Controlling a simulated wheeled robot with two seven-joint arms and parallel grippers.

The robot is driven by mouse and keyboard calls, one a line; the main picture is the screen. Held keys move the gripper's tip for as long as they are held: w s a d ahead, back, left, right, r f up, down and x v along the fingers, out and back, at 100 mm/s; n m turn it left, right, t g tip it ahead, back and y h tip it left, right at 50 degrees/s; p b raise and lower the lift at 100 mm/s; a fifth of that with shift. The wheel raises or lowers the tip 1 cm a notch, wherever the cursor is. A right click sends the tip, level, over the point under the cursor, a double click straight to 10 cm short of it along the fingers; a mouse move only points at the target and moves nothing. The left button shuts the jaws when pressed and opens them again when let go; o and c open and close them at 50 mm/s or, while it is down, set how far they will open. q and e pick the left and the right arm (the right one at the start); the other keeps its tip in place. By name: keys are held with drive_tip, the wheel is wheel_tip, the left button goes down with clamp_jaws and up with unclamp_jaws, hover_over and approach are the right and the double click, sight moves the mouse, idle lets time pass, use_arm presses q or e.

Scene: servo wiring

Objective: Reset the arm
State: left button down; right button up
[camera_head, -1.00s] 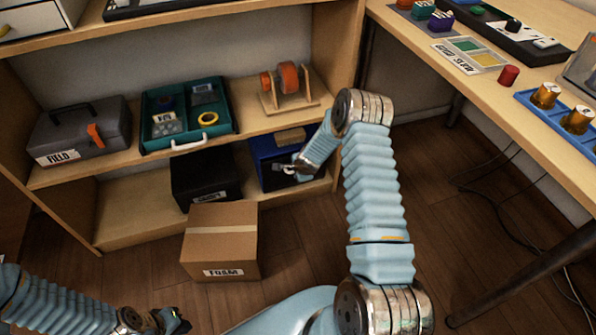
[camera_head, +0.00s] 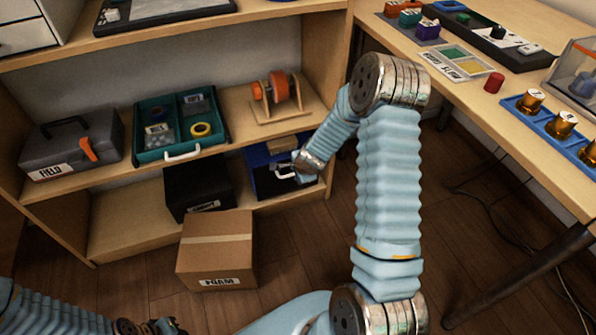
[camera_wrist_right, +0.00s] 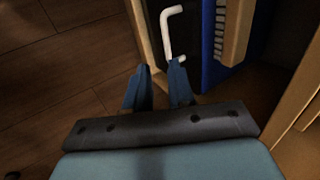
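My right arm reaches to the blue bin (camera_head: 259,159) on the lower shelf. My right gripper (camera_head: 295,167) is beside the bin's white handle (camera_head: 284,176). In the right wrist view my right gripper (camera_wrist_right: 158,82) has its two blue fingers apart with nothing between them. The white handle (camera_wrist_right: 167,32) stands just beyond the fingertips, nearest the right finger; I cannot tell whether they touch. The blue bin (camera_wrist_right: 212,72) is to the right of it. My left gripper (camera_head: 165,326) is at the bottom edge, partly cut off, and its fingers are unclear.
A cardboard box (camera_head: 216,262) stands on the floor before the shelf, left of my right arm. A black bin (camera_head: 196,183) sits beside the blue bin. The workbench (camera_head: 480,120) is at the right, with cables on the floor below.

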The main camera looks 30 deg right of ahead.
idle(0.4)
drive_tip(key=s+a+f+n+g+y+p, duration=0.1)
drive_tip(key=s+a+f+n+g+y, duration=0.1)
drive_tip(key=s+a+n, duration=0.7)
drive_tip(key=s+a+f+n+g+y+p, duration=0.1)
drive_tip(key=s+a+f+n+g+y, duration=0.2)
drive_tip(key=s+a+n, duration=0.6)
drive_tip(key=s+a+f, duration=0.2)
drive_tip(key=s+a, duration=0.2)
drive_tip(key=a, duration=0.4)
drive_tip(key=shift+s+a+n, duration=0.2)
drive_tip(key=shift+n, duration=0.1)
